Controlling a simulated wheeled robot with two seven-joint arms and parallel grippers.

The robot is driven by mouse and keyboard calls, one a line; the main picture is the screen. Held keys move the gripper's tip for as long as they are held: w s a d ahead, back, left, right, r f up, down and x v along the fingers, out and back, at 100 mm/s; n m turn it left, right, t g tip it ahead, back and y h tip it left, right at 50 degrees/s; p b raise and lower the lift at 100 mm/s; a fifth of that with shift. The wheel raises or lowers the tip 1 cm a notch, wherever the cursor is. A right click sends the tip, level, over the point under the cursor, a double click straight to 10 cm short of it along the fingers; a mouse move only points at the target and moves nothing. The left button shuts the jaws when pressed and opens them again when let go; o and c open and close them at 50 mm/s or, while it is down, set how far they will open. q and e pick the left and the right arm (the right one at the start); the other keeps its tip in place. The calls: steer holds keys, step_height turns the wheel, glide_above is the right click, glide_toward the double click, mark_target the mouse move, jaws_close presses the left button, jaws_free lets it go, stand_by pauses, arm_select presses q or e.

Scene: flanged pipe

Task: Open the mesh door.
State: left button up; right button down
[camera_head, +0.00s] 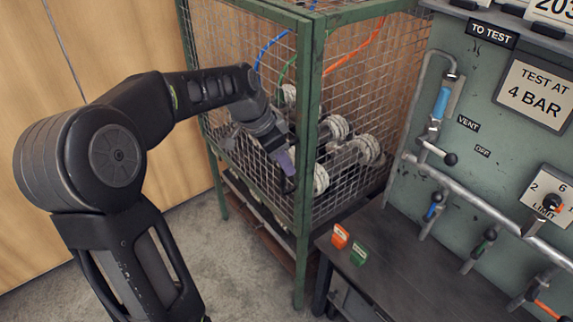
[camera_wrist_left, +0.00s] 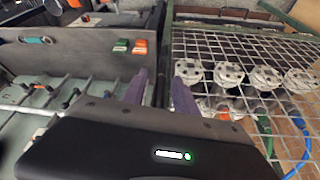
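The mesh door (camera_head: 228,62) is the wire-grid front of a green-framed cage. It appears shut, in line with the green corner post (camera_head: 306,130). My left gripper (camera_head: 288,172) is at the door's right side, close to the post, pointing downward. In the left wrist view its two purple fingers (camera_wrist_left: 161,90) are apart, with the green frame edge (camera_wrist_left: 159,50) showing between and beyond them. The mesh (camera_wrist_left: 250,45) fills the right of that view. I cannot tell whether the fingers touch the door. No handle shows clearly. My right gripper is not in view.
Inside the cage are pale flanged pipe parts (camera_head: 337,128) and coloured hoses (camera_head: 356,52). A dark bench (camera_head: 420,285) with orange (camera_head: 340,236) and green tags (camera_head: 359,252) stands right of the post. A green valve panel (camera_head: 490,110) rises behind it. Floor is clear before the cage.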

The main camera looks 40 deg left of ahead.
arm_select(q)
steer(key=shift+x, duration=1.3)
jaws_close()
stand_by(0.5)
